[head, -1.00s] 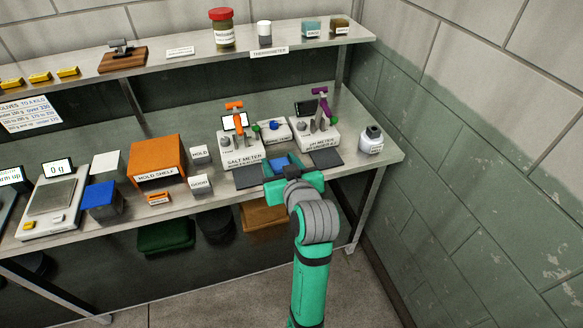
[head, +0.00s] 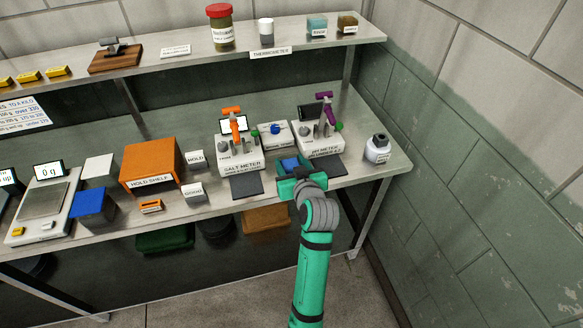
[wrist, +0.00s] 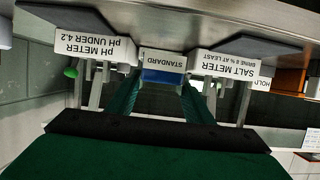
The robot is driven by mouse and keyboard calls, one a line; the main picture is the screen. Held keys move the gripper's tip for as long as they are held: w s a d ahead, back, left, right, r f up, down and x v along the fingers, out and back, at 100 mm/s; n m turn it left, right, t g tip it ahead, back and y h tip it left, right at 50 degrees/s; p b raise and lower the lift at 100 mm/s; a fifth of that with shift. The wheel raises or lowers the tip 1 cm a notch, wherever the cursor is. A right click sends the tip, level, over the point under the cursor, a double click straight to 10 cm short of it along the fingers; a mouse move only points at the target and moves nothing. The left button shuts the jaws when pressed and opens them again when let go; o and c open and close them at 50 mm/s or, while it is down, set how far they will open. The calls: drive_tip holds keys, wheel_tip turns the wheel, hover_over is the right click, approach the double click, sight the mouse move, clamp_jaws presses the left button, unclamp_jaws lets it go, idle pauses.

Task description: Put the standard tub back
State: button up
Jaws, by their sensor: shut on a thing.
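The standard tub (head: 290,164) shows as a blue-topped piece between my gripper's fingers, in front of the gap between the salt meter (head: 240,152) and the pH meter (head: 318,140). In the upside-down wrist view, a blue band (wrist: 163,77) sits between the fingertips beside a white face lettered STANDARD. I cannot tell whether that face belongs to the tub or to the block behind. My gripper (head: 298,176) is shut on the tub at the bench's front edge. The tub's underside is hidden. A small white block (head: 277,134) with a blue knob stands between the meters.
Dark pads lie before the salt meter (head: 245,186) and the pH meter (head: 331,167), on either side of my gripper. A white bottle (head: 377,148) stands at right. The orange hold shelf (head: 150,163) is at left. A shelf (head: 120,71) runs above the bench.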

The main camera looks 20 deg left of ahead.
sight(290, 171)
drive_tip(key=shift+f, duration=1.6)
drive_tip(key=shift+f, duration=0.15)
drive_tip(key=o, duration=1.2)
